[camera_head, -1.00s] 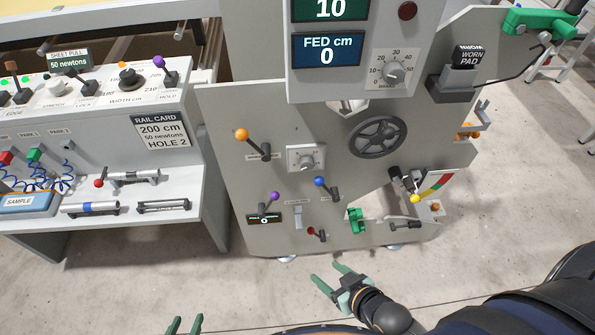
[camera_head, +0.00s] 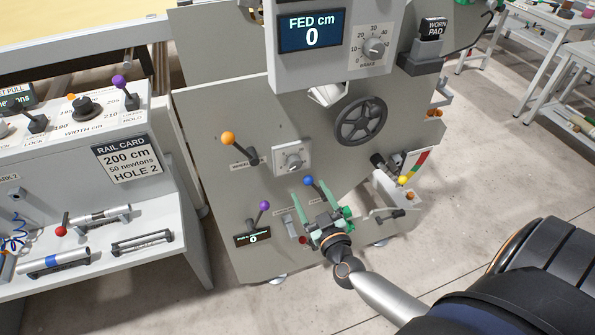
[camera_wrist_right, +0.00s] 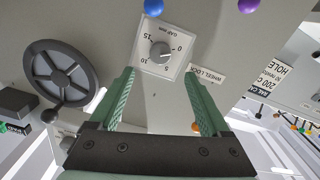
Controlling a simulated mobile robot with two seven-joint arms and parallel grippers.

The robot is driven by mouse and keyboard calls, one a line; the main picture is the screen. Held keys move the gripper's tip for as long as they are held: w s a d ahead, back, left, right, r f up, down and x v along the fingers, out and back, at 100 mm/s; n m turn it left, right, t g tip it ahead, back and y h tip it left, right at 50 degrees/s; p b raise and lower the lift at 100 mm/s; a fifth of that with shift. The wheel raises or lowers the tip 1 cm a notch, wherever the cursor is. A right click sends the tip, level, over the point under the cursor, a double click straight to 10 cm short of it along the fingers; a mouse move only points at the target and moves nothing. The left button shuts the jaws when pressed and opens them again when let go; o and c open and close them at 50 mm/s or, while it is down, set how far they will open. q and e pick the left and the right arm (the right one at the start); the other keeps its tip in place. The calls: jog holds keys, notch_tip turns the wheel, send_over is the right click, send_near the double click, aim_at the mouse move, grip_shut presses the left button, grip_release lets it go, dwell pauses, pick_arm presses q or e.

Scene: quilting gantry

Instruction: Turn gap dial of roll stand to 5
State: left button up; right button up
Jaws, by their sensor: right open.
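The roll stand's grey panel (camera_head: 235,105) carries the gap dial (camera_head: 293,159), a small grey knob on a white square plate. In the right wrist view the gap dial (camera_wrist_right: 160,50) is close ahead, with marks 0, 5, 10 and 15. Its pointer seems to lie towards 0, but is too small to read surely. My right gripper (camera_head: 318,195) is open and empty, below the dial in the head view. In the wrist view its green fingers (camera_wrist_right: 160,90) are spread, with the dial beyond the gap between them. My left gripper is not in view.
A blue-knobbed lever (camera_head: 309,181) is close to my right fingertips. An orange-knobbed lever (camera_head: 228,138) stands left of the dial, a purple-knobbed one (camera_head: 264,205) below left. A dark handwheel (camera_head: 361,119) is to the right. A display box (camera_head: 330,75) juts out above.

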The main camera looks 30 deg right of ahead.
aim_at(296, 166)
jog(key=b+x, duration=0.1)
jog(key=x, duration=0.8)
jog(key=shift+w+b, duration=0.3)
jog(key=shift+b, duration=0.05)
grip_shut()
